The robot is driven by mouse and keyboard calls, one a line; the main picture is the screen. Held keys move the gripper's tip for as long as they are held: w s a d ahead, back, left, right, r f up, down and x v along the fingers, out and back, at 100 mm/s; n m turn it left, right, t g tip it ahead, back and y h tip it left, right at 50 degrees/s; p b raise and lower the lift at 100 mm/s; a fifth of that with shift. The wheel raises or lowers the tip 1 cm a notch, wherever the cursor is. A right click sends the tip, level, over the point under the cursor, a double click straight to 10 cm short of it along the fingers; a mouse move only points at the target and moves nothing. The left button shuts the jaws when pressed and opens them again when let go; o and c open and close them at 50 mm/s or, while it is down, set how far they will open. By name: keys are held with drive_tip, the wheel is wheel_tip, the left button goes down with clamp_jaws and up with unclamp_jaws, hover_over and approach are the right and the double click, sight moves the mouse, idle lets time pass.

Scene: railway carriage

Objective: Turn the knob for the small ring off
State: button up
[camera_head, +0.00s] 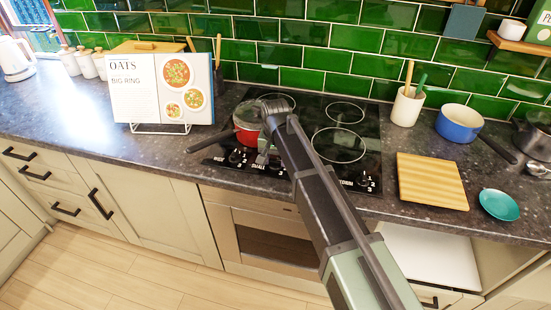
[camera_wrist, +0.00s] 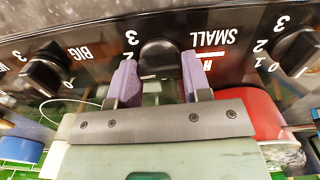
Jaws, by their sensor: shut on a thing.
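The small ring's knob (camera_wrist: 158,58) is black and sits on the hob's dark front panel, in the middle of the wrist view. The word SMALL stands beside it, with a red H mark under the word. My gripper (camera_wrist: 155,85) has its two purple fingers on either side of this knob, shut on it. The fingers hide part of the knob's scale, and I cannot tell where its pointer stands. In the head view my gripper (camera_head: 264,156) is at the hob's front edge, and the arm hides some of the panel.
The BIG knob (camera_wrist: 45,68) and another knob (camera_wrist: 297,52) flank the held one. A red pan (camera_head: 247,133) stands on the hob (camera_head: 362,118) close to my gripper. A recipe book (camera_head: 135,97) stands left; a wooden board (camera_head: 432,181) lies right.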

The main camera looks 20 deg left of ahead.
drive_tip(key=n, duration=0.4)
drive_tip(key=shift+n, duration=0.3)
drive_tip(key=n, duration=0.9)
drive_tip(key=shift+n, duration=1.8)
drive_tip(key=o, duration=0.9)
